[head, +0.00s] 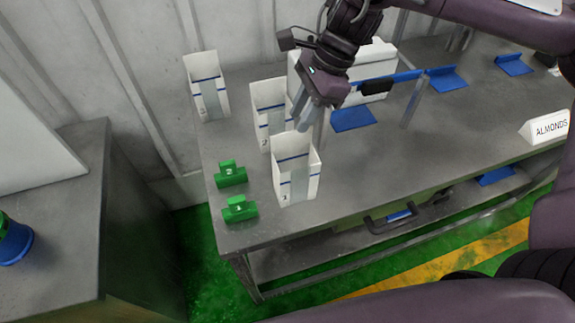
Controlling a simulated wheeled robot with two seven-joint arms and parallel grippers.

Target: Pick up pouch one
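Pouch one (299,185) is a white, open-topped pouch with a blue line and a "1" low on its front. It stands upright near the front left of the grey metal table. My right gripper (308,122) points down just above and behind its top edge. Its pale fingers look apart, with nothing visible between them, and I see no clear contact with the pouch. A second white pouch (263,97), marked 2, stands just behind, partly hidden by the gripper and pouch one. My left gripper is not in view.
Another white pouch (207,88) stands at the back left. Two green clips (240,209) (231,175) lie at the table's left edge. A white box (372,58) is behind my gripper. Blue scoop-like pieces (352,118) and an ALMONDS sign (546,128) are further right. The table's middle is clear.

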